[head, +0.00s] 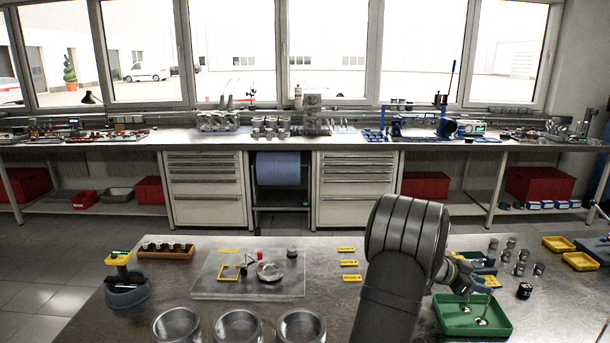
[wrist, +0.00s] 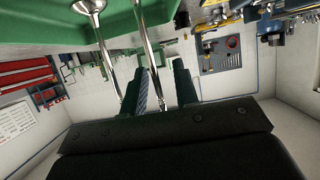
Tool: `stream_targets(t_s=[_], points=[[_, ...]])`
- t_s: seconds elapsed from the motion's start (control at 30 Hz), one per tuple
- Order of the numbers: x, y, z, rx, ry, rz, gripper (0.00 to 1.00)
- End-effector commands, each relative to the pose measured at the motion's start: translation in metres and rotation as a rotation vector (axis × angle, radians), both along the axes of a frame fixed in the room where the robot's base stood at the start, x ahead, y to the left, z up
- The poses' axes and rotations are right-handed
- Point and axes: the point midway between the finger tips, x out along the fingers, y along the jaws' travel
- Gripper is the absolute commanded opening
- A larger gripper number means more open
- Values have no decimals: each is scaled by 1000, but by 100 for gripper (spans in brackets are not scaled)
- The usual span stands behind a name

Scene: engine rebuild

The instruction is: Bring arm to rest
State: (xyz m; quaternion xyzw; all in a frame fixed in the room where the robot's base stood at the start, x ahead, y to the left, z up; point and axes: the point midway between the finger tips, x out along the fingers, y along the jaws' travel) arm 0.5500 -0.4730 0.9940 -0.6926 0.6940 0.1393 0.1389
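In the head view, my arm reaches over the front table. My gripper (head: 462,276), partly hidden by my own wrist, is at the upper edge of a green tray (head: 447,327). Valves (head: 482,320) with round heads and thin stems stand in the tray. In the wrist view, my gripper (wrist: 164,72) has its two fingers apart. One shiny stem (wrist: 147,48) shows between the fingers and another valve (wrist: 103,48) shows left of them. I cannot tell how close the stems are to the fingers. The tray (wrist: 40,28) fills the upper left.
Small metal parts (head: 521,268) and yellow trays (head: 580,261) lie to the right of my gripper. A metal plate (head: 215,285) with parts and several metal cylinders (head: 238,325) are at left. A bare strip of table (head: 333,292) lies between the plate and my arm.

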Motion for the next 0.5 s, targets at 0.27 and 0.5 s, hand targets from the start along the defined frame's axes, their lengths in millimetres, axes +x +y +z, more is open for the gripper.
stream_targets(t_s=[0.27, 0.5], points=[[1, 3, 63, -4, -6, 1, 28], [-1, -1, 107, -3, -2, 0, 28]])
